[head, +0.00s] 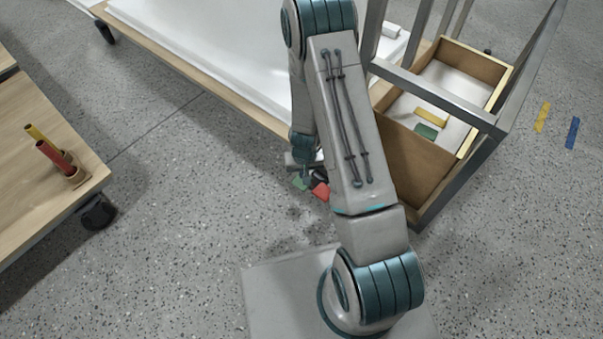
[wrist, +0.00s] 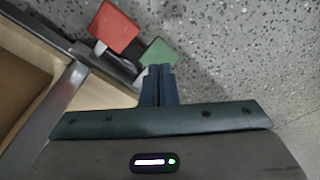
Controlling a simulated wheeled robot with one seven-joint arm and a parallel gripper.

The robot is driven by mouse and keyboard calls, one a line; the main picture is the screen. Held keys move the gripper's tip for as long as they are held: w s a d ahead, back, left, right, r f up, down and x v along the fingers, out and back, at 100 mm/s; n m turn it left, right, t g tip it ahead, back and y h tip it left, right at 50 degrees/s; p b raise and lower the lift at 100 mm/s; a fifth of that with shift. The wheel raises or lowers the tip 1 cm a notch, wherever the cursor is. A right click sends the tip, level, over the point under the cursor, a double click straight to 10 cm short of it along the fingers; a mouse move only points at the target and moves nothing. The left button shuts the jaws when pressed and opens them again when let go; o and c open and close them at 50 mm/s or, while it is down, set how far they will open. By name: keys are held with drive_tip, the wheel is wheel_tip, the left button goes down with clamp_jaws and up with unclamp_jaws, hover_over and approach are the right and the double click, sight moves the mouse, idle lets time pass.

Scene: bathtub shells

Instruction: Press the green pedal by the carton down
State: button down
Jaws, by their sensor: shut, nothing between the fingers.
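The green pedal (wrist: 158,52) shows just beyond my fingertips in the wrist view, and in the head view a small part of it (head: 299,183) shows beside my arm. My gripper (wrist: 158,70) is shut and empty, its fingertips overlapping the pedal's near edge. I cannot tell whether they touch it or whether the pedal is down. A red pedal (wrist: 115,27) lies beside the green one, also in the head view (head: 321,191). My gripper's tips are mostly hidden in the head view. I cannot identify a carton with certainty.
A metal frame (head: 470,120) holds an open brown box (head: 410,150) with yellow and green pieces inside, right of my arm. A white-topped platform (head: 220,45) stands behind. A wheeled wooden table (head: 35,150) is at left. Speckled floor (head: 190,190) between is clear.

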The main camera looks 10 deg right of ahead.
drive_tip(key=r, duration=0.2)
drive_tip(key=r+p, duration=0.1)
drive_tip(key=r, duration=0.2)
drive_tip(key=shift+s+r+p, duration=0.3)
drive_tip(key=shift+p, duration=0.1)
drive_tip(key=s+a+r+p, duration=0.15)
drive_tip(key=r+p, duration=0.65)
drive_tip(key=r, duration=0.9)
drive_tip(key=s+r+n+t+y+p, duration=0.1)
drive_tip(key=s+r+p, duration=0.2)
drive_tip(key=r+p, duration=0.95)
drive_tip(key=s+a+r+p, duration=0.1)
drive_tip(key=s+r+p, duration=0.2)
drive_tip(key=r, duration=1.9)
drive_tip(key=s+d+r+p, duration=0.1)
drive_tip(key=s+r+p, duration=0.3)
drive_tip(key=r, duration=0.4)
drive_tip(key=s+d+r+p, duration=0.1)
drive_tip(key=s+r+p, duration=0.4)
drive_tip(key=r, duration=0.3)
drive_tip(key=shift+s+d+r+t+h+p, duration=0.2)
drive_tip(key=shift+s+d+t+h+p, duration=0.1)
drive_tip(key=shift+d+h+p, duration=0.15)
drive_tip(key=shift+w+a, duration=0.1)
